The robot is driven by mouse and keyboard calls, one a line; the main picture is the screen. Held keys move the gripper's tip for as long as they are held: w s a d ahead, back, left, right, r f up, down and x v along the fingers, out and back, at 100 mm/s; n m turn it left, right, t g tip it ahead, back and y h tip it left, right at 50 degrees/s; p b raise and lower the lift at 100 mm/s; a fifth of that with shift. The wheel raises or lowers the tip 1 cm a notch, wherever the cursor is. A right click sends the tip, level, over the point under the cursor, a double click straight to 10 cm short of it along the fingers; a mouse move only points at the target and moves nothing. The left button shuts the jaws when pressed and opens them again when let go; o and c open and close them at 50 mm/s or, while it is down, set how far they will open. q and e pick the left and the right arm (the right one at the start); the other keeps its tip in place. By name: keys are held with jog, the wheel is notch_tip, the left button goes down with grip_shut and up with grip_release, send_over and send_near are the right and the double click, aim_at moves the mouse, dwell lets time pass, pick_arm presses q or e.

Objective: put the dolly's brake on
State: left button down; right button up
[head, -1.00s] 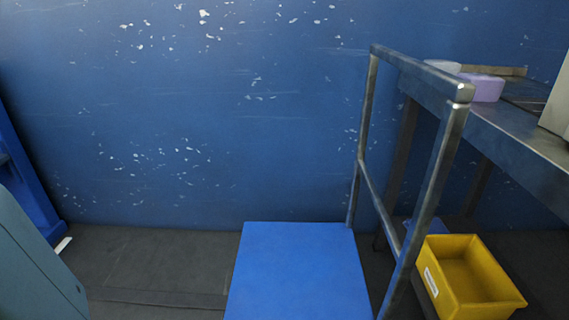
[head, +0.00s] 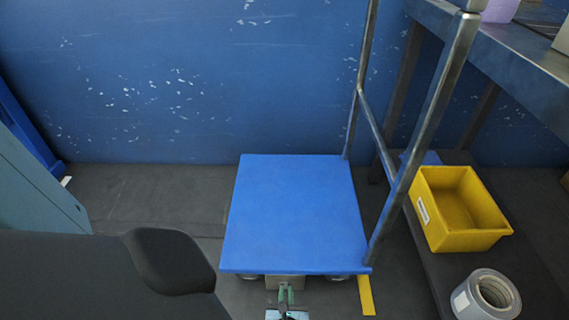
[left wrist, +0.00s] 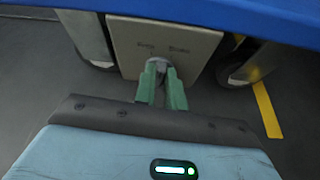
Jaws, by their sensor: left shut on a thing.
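The dolly has a flat blue deck (head: 295,205) and a grey metal handle frame (head: 428,140) on its right side. A beige brake plate (left wrist: 190,50) sits under the deck edge, between two wheels, with faint lettering and a small grey knob (left wrist: 160,65). My left gripper (left wrist: 162,80) has green fingers shut on the knob. In the head view the left gripper (head: 286,292) is at the deck's front edge, below the brake plate (head: 285,281). The lettering is too blurred to read surely. My right gripper is not in view.
A yellow floor strip (head: 366,295) lies by the dolly. Open floor (head: 140,200) lies left of the deck.

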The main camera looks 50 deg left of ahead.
pick_arm(q)
jog(key=shift+w+d+f+m+g+y+b, duration=0.1)
jog(key=shift+w+m+g+y+b, duration=0.1)
jog(key=shift+m+g+y+b, duration=0.4)
jog(key=shift+w+d+m+g+y+b, duration=0.15)
jog(key=shift+m+b, duration=0.25)
jog(key=shift+m, duration=0.5)
jog(key=shift+a, duration=0.1)
jog(key=c, duration=1.5)
grip_release()
jog(key=shift+o, duration=0.2)
